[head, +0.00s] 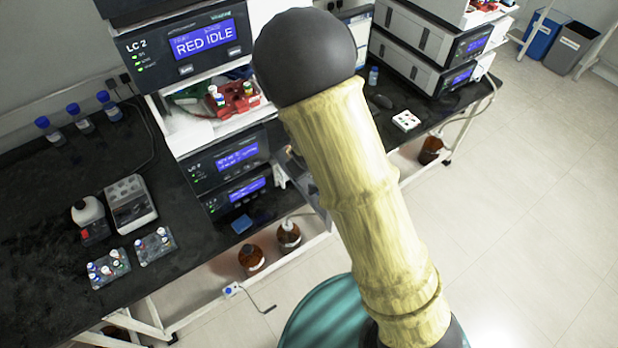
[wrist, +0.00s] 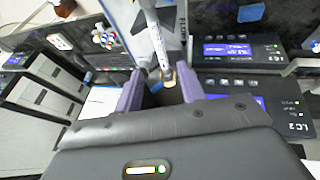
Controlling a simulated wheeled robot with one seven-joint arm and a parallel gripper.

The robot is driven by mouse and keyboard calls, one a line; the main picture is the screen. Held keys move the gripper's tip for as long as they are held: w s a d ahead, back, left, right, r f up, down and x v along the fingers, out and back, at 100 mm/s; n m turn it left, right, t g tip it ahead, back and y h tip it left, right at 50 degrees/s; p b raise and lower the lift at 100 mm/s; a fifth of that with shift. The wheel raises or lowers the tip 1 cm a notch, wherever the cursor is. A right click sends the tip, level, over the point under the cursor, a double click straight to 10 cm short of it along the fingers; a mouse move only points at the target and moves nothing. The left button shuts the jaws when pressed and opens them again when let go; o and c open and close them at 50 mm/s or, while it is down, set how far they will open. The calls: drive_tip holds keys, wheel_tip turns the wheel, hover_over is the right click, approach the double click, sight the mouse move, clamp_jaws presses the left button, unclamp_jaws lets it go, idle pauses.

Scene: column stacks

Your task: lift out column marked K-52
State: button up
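In the wrist view my gripper (wrist: 160,74) has two purple fingers, spread apart. A slim white column (wrist: 154,38) with printed marks on its side runs down from the top edge towards the gap between the fingertips. Its lower end has a tan metallic fitting, and dark gaps show between it and both fingers. The print is too small to read, so I cannot tell whether it says K-52. In the head view my arm covers the middle of the stack, and neither the gripper nor the column can be made out.
Vial racks (head: 108,268) lie on the black bench at left. Open floor lies at right.

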drive_tip(key=shift+x, duration=1.05)
drive_tip(key=b+x, duration=0.1)
drive_tip(key=x, duration=0.1)
drive_tip(key=b+x, duration=0.2)
drive_tip(key=shift+s+d+f, duration=0.15)
drive_tip(key=shift+s+f, duration=0.1)
drive_tip(key=shift+f, duration=0.2)
drive_tip(key=shift+w+f, duration=0.25)
drive_tip(key=shift+f, duration=0.1)
drive_tip(key=shift+r, duration=0.1)
drive_tip(key=shift+c, duration=0.2)
clamp_jaws()
